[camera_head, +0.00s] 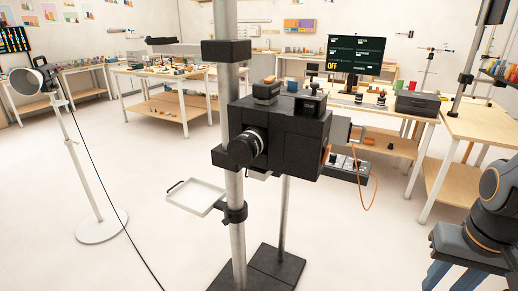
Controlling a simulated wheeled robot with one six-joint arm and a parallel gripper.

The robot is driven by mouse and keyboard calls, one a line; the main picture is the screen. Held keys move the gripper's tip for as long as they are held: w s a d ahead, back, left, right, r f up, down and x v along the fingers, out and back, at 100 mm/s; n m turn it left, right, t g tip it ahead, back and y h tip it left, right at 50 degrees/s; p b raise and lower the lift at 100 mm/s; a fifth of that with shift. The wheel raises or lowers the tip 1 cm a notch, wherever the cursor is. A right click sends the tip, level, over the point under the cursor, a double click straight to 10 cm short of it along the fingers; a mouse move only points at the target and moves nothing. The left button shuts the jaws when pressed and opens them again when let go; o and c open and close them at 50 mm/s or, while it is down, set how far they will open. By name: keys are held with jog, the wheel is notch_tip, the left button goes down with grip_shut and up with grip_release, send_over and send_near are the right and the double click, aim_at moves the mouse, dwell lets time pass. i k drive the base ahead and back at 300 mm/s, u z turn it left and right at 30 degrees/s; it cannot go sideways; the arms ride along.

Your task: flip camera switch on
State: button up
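A black box-shaped camera (290,142) with a lens (247,147) facing front left is mounted on a metal stand in the middle of the view. A grey control box (345,168) with small knobs or switches on top sits at the camera's right side, with an orange cable hanging from it. The switch itself is too small to make out. The monitor (357,54) behind shows "OFF" in yellow. My gripper (452,279) is at the bottom right, well apart from the camera. Its blue-grey fingers point down and their tips are cut off by the frame edge. I see nothing held.
A lamp on a white stand (90,185) is at the left. A small tray (196,197) is clamped to the camera's pole. Wooden worktables (470,125) with props stand behind and at the right. The floor between my arm and the camera is clear.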

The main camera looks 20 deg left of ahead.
aim_at(328, 150)
jog(key=u, duration=0.35)
jog(key=k, duration=0.1)
jog(key=z, duration=1)
jog(key=i, duration=0.8)
jog(key=u, duration=2.3)
